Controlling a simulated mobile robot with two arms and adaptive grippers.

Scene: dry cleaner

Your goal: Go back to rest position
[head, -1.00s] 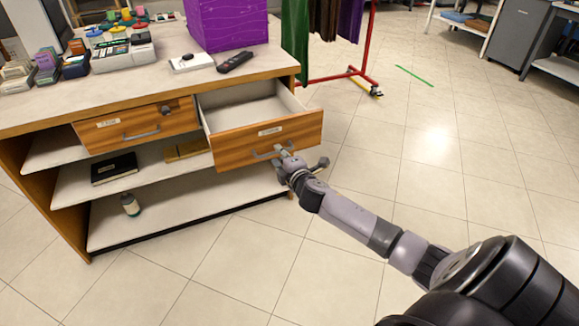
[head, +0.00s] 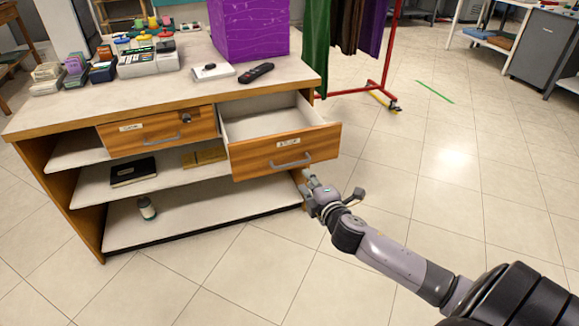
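My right gripper (head: 308,183) is in the head view, just below and in front of the open right drawer (head: 262,156). It is apart from that drawer's grey handle (head: 291,161) and nothing shows in it. Its fingers are small and seen at an angle, so their opening is hard to judge. The right drawer is pulled out and looks empty inside. My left gripper is not in view.
The wooden counter (head: 90,99) has a shut left drawer (head: 150,131) and open shelves below. A cash register (head: 147,62), a purple box (head: 248,27) and a remote (head: 256,72) stand on top. A red garment rack (head: 388,62) is behind. The tiled floor at right is clear.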

